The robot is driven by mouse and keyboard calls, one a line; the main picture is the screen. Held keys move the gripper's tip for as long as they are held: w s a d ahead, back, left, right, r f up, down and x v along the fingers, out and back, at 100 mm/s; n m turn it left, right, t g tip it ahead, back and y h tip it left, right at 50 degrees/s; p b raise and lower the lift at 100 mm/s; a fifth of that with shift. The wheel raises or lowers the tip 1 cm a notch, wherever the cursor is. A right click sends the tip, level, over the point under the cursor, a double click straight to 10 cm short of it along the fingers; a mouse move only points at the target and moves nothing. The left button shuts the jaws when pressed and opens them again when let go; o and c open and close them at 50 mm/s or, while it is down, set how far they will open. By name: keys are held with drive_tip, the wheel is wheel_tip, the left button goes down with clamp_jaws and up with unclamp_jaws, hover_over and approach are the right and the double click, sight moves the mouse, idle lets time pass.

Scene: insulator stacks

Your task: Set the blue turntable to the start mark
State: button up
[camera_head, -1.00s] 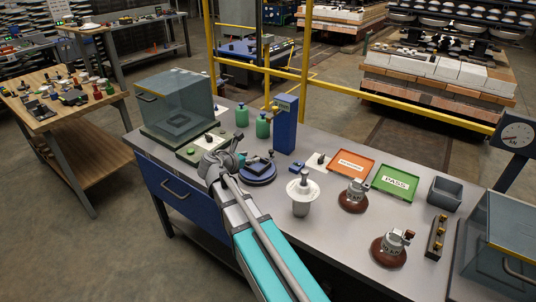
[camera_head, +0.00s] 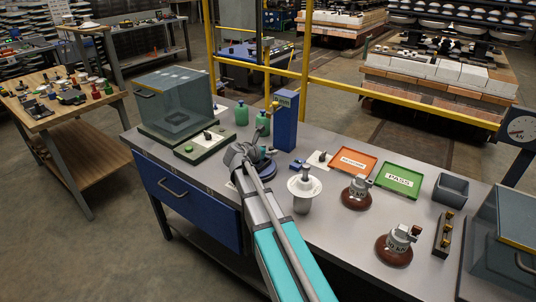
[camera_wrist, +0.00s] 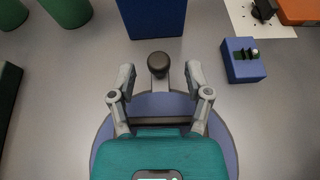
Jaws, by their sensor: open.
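The blue turntable (camera_head: 268,177) is a round disc on the bench, mostly hidden by my arm in the head view. In the wrist view the turntable (camera_wrist: 226,140) lies under my gripper (camera_wrist: 160,76). A dark round knob (camera_wrist: 158,64) on a pale stem stands at its far edge, between my two spread fingertips, with a gap on each side. My gripper (camera_head: 258,152) is open and holds nothing. I cannot make out the start mark in either view.
A tall blue post (camera_head: 285,122) stands just behind the turntable. A small blue block (camera_wrist: 243,60) sits to its right. A white insulator (camera_head: 304,187) is close to the right of my arm. Green bottles (camera_head: 242,114) and a clear-covered box (camera_head: 174,103) stand at left.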

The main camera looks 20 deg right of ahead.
drive_tip(key=shift+x, duration=0.95)
clamp_jaws()
